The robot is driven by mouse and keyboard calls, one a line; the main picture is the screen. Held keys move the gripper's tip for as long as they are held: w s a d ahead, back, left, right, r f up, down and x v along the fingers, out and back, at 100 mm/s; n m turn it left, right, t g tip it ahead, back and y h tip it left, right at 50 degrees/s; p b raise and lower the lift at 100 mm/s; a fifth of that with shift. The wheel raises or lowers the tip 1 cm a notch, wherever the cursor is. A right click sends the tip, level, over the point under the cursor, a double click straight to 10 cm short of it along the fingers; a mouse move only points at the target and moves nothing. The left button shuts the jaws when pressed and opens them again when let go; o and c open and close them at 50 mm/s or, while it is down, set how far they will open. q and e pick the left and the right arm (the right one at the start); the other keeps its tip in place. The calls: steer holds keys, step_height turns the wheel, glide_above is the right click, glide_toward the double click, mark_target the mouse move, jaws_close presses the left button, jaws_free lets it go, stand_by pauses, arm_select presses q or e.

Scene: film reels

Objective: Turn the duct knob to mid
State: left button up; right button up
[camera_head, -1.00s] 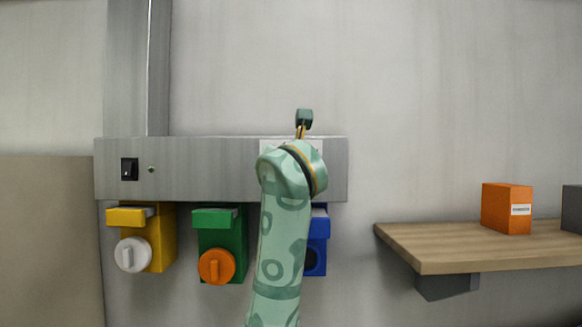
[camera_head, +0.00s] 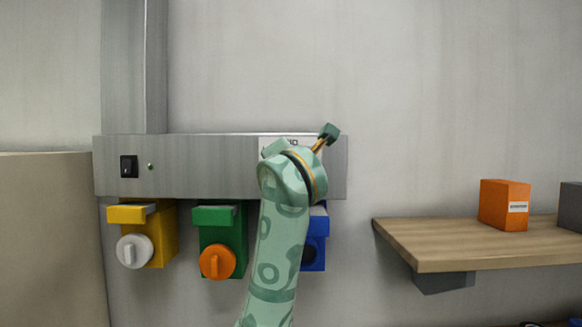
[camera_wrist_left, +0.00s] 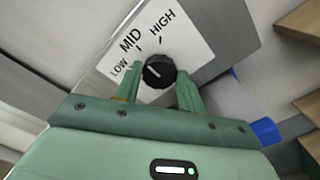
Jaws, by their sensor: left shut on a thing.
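The black round duct knob (camera_wrist_left: 159,72) is on a white label plate (camera_wrist_left: 190,48) marked LOW, MID and HIGH. My left gripper (camera_wrist_left: 160,74) is shut on the knob, with one finger on each side. A small pale mark on the knob's face points to the upper left, towards the LOW and MID side; its exact setting is hard to tell. In the head view my left wrist covers the knob and most of the plate (camera_head: 291,139) at the right end of the metal duct (camera_head: 210,165). My right gripper is not in view.
A black switch (camera_head: 129,167) is on the duct's left end. Yellow (camera_head: 164,235), green (camera_head: 238,236) and blue (camera_head: 319,225) units hang below the duct. A wooden shelf (camera_head: 440,248) at right holds an orange box (camera_head: 504,205). The wall above is clear.

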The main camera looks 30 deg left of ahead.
arm_select(q)
steer(key=o, duration=1)
steer(key=shift+d, duration=0.1)
steer(key=b+v, duration=0.4)
steer(key=v, duration=1.2)
steer(key=shift+s+d, duration=0.15)
steer(key=shift+d, duration=0.05)
